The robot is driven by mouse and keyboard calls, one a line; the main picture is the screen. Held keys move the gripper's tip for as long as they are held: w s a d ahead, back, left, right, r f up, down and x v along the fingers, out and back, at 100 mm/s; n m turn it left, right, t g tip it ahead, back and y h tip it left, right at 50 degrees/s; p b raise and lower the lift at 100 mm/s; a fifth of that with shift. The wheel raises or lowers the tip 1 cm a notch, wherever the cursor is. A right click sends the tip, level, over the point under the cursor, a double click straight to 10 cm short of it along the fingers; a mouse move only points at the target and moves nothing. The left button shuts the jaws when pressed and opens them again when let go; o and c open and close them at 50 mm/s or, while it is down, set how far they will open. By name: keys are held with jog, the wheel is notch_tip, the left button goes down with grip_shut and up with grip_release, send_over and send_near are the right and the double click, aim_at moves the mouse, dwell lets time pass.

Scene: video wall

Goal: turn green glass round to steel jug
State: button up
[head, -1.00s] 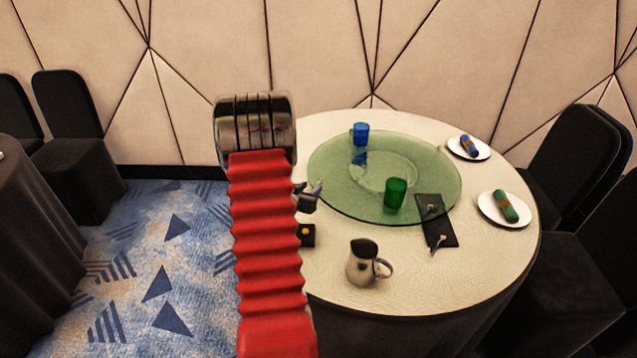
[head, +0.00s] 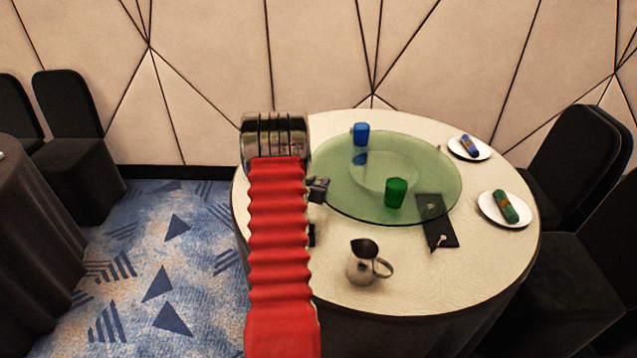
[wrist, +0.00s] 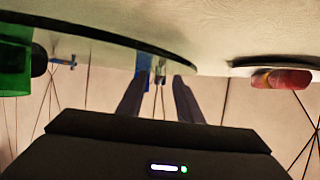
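The green glass (head: 396,193) stands upright on the near right part of the round green glass turntable (head: 330,200). In the wrist view, which looks upside down, the green glass (wrist: 14,55) is at the left edge and the turntable rim (wrist: 120,38) crosses the top. The steel jug (head: 362,268) stands on the tablecloth in front of the turntable, apart from it, handle to the right. My gripper (head: 320,188) is at the turntable's left edge, partly hidden by my arm. In the wrist view its two fingers (wrist: 158,98) are apart with nothing between them.
A blue glass (head: 361,134) stands on the turntable's far side. A black mat (head: 437,220) lies at its right edge. Plates with a blue napkin (head: 469,146) and a green napkin (head: 507,207) are on the right. The wrist view shows a reddish roll (wrist: 281,78). Chairs (head: 585,150) stand right.

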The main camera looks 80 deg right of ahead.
grip_shut()
jog(key=shift+w, duration=0.1)
dwell(0.4)
